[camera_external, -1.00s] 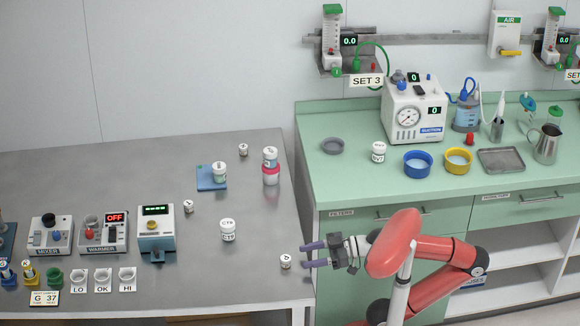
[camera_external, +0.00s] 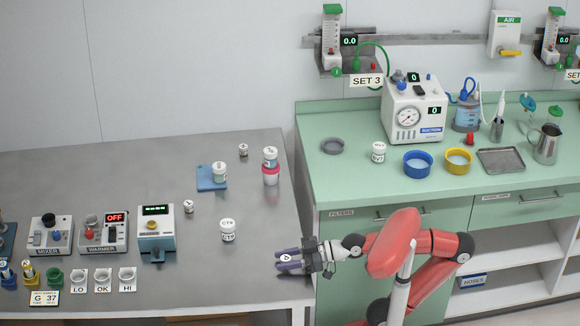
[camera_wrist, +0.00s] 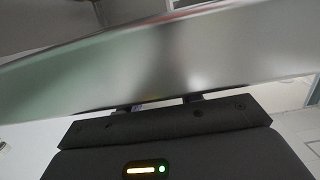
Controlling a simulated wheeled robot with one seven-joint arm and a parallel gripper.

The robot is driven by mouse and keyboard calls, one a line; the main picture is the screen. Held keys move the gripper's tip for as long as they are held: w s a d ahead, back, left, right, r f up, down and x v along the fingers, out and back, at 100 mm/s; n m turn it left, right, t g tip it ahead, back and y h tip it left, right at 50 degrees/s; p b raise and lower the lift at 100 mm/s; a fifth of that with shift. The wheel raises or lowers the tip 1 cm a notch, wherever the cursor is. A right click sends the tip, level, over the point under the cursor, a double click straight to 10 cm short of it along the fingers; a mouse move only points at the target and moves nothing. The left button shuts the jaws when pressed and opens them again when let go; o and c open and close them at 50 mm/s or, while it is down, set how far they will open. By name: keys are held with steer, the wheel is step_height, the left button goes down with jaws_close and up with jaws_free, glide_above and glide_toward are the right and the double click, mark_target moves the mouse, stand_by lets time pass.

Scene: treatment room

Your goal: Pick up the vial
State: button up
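A small vial with a white, marked cap (camera_external: 285,258) stands at the right front edge of the grey metal table. My gripper (camera_external: 286,260) reaches in from the right with its two purple fingers on either side of this vial. Only the cap shows between the fingers; the body is mostly hidden. I cannot tell whether the fingers touch it. Two similar small vials stand farther off, one at the back (camera_external: 243,150) and one mid-table (camera_external: 188,207).
A larger white jar (camera_external: 228,230) stands left of my gripper. A blue pad (camera_external: 212,185) bears another jar, beside a stacked pair (camera_external: 270,166). A blue-grey device (camera_external: 156,232), a warmer (camera_external: 103,232) and a mixer (camera_external: 50,236) line the left. The green counter (camera_external: 335,185) rises at right.

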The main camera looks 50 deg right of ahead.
steer(key=c, duration=0.6)
